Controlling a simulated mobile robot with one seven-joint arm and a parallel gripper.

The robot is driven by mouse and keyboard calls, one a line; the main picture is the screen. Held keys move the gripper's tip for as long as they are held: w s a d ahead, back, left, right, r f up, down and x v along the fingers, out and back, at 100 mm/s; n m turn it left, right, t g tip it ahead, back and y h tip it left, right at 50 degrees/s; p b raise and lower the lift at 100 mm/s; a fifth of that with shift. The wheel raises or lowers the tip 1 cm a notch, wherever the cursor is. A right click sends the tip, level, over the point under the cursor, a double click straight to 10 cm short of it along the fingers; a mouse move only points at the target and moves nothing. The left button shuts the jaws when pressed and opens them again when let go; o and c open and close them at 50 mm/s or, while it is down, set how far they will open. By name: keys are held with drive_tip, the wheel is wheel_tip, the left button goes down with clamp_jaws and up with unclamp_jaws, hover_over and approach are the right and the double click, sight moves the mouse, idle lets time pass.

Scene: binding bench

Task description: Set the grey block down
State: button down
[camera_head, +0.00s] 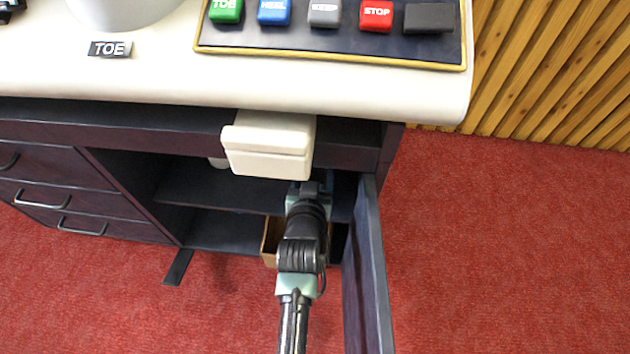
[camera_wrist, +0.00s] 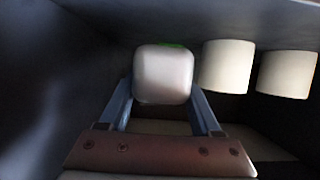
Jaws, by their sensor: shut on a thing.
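A pale grey block (camera_wrist: 163,70) with rounded edges shows in the wrist view, with a thin strip of green at its top edge. My gripper (camera_wrist: 162,92) is shut on it, one blue finger on either side. In the head view my arm reaches into the open cabinet (camera_head: 215,190) under the bench. The block is hidden there, and only a little of my gripper shows below the cream box. I cannot tell whether the block touches a surface.
Two cream cylinders (camera_wrist: 227,66) (camera_wrist: 287,75) stand right of the block. A cream box (camera_head: 268,145) juts from the bench front above my arm. The open cabinet door (camera_head: 367,270) is close on the right. A wooden box (camera_head: 269,240) sits low, partly behind my arm.

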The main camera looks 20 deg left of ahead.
wheel_tip(320, 180, down, 3)
drive_tip(key=shift+r+b, duration=0.2)
drive_tip(key=shift+b, duration=0.35)
drive_tip(key=shift+w+f+b, duration=0.1)
drive_tip(key=shift+w+b, duration=0.1)
drive_tip(key=shift+b, duration=0.15)
drive_tip(key=shift+a, duration=0.1)
drive_tip(key=shift+c, duration=0.4)
unclamp_jaws()
drive_tip(key=shift+f, duration=0.1)
